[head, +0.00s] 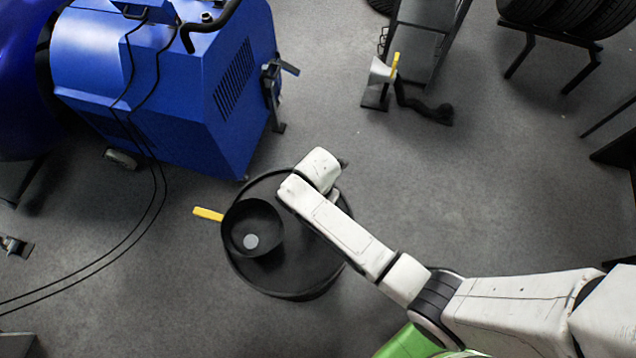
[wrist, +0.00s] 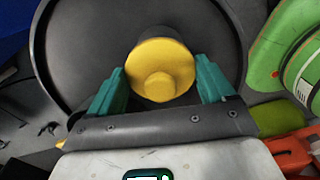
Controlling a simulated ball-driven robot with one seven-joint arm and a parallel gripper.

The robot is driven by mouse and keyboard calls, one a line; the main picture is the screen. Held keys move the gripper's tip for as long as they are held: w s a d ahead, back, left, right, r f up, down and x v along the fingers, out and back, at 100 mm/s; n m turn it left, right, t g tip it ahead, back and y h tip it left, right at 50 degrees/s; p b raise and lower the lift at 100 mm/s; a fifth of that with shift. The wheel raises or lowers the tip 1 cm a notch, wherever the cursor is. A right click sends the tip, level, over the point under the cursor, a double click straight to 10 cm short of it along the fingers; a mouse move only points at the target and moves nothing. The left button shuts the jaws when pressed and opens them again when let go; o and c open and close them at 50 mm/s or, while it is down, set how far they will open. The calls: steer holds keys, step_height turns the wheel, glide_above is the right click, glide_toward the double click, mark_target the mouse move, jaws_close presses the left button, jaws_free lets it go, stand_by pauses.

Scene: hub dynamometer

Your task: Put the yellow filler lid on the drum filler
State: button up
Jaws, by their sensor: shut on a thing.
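The round yellow filler lid (wrist: 160,72), with a raised knob in its middle, sits between the two teal fingers of my gripper (wrist: 160,88) in the wrist view. My gripper is shut on it. A short dark grey neck, seemingly the drum filler (wrist: 155,33), shows just behind the lid over the drum top. I cannot tell whether the lid touches it or is seated. In the head view, the black drum (head: 312,265) stands on the floor under the end of my arm. My arm hides the lid, the filler and my fingers there.
A dark bowl-like funnel (head: 238,222) with a yellow handle (head: 208,213) lies over the drum's left side. A blue machine (head: 160,90) stands at upper left, with cables on the floor. A stand with a pale cone (head: 381,72) is at upper middle.

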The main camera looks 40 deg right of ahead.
steer(key=shift+f, duration=0.35)
steer(key=shift+f, duration=0.25)
steer(key=o, duration=0.9)
step_height(320, 180, up, 13)
steer(key=shift+r+p, duration=0.15)
steer(key=shift+p, duration=0.35)
steer(key=shift+s+d+r+m+t, duration=0.15)
steer(key=shift+s+d+r+m, duration=0.85)
steer(key=shift+s+m, duration=2.3)
steer(key=shift+s+d+r+m+t, duration=0.3)
steer(key=shift+s+d+m, duration=1.6)
steer(key=shift+m, duration=2.4)
steer(key=shift+s+d+r+m+t, duration=0.1)
steer(key=shift+s+d+r+m, duration=0.75)
steer(key=shift+s+m, duration=2.6)
steer(key=shift+w+f+m, duration=0.1)
steer(key=shift+w+m, duration=0.25)
